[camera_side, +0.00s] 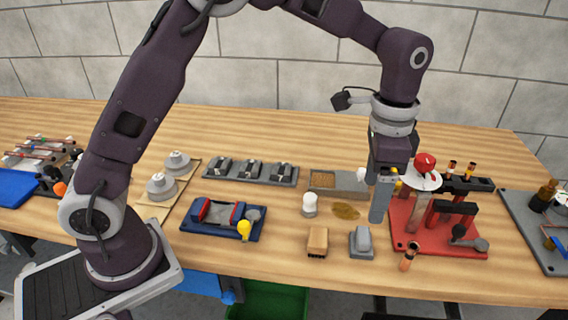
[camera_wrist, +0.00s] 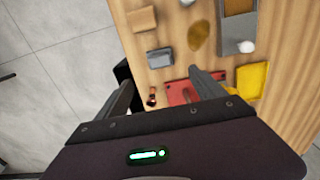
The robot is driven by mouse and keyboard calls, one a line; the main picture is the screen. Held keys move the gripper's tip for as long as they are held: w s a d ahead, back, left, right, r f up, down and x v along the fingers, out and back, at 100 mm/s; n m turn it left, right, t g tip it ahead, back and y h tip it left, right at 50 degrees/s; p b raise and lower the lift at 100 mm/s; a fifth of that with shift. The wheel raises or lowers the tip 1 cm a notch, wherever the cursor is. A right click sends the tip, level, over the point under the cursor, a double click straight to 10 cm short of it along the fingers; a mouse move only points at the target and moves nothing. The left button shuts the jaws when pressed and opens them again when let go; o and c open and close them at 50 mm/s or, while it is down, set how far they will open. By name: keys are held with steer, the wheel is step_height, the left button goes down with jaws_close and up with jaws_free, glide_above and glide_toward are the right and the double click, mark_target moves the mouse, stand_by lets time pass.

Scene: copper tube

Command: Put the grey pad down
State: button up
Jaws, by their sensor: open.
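The grey pad (camera_side: 361,243) rests on the wooden table, right of a tan block; it also shows in the wrist view (camera_wrist: 160,57), lying flat and apart from my fingers. My gripper (camera_side: 380,218) points down above the table, behind and slightly right of the pad in the side view. In the wrist view my gripper (camera_wrist: 160,78) has its two fingers spread wide, with nothing held between them. A short copper tube (camera_side: 408,257) sits at the front edge of the red board; its end shows between the fingers in the wrist view (camera_wrist: 152,98).
The tan block (camera_side: 317,242) is beside the pad. A brown stain (camera_side: 345,211), a white-topped jar (camera_side: 309,204) and a grey tray (camera_side: 338,183) lie behind. The red board (camera_side: 440,240) with black-topped stands is close on the right. The table's front edge is near.

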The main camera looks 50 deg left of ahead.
steer(key=s+a+r+n+t, duration=0.2)
steer(key=s+a+r+n, duration=0.2)
steer(key=s+a+r, duration=0.55)
steer(key=s+a+n+t, duration=0.1)
steer(key=s+a+n, duration=0.1)
steer(key=s, duration=0.6)
steer(key=s+a+n+t, duration=0.2)
steer(key=s+n, duration=0.1)
steer(key=s, duration=0.5)
steer(key=shift+t, duration=0.3)
steer(key=shift+c, duration=1.1)
